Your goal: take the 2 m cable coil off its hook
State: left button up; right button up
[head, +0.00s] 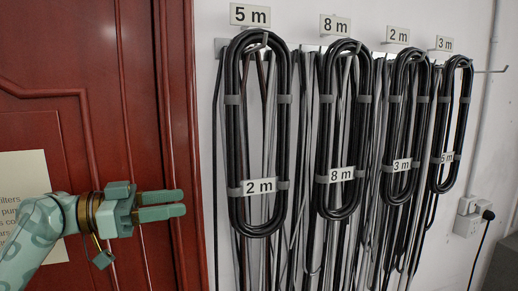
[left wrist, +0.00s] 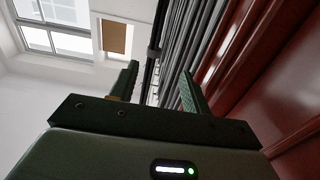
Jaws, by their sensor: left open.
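The black cable coil tagged "2 m" (head: 235,150) hangs on the leftmost hook, under the sign "5 m" (head: 250,15). Grey bands hold its loop, and its tag (head: 259,187) is on the lower part. My left gripper (head: 184,203) is open and empty in front of the red door, left of this coil and apart from it in the picture. Its fingers point right toward the coil's lower half. In the left wrist view, dark cables show beyond and between the open fingers (left wrist: 160,80); I cannot tell which coil they belong to. My right gripper is not in view.
Coils tagged "8 m" (head: 325,140), "3 m" (head: 394,130) and "5 m" (head: 440,120) hang to the right, close together. Loose cables hang behind them. The red door (head: 100,120) is at the left. A wall socket with a plug (head: 467,222) is at the right.

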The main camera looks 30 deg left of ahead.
aim_at(241, 195)
pick_arm(q)
jog(key=p+x, duration=0.4)
jog(key=x, duration=0.6)
jog(key=shift+d+r, duration=0.15)
jog(key=shift+d, duration=0.05)
jog(key=p+x, duration=0.4)
jog(key=x, duration=0.1)
jog(key=shift+s+d, duration=0.2)
jog(key=shift+d, duration=0.1)
jog(key=shift+w+d, duration=0.1)
jog(key=shift+c, duration=0.9)
grip_shut()
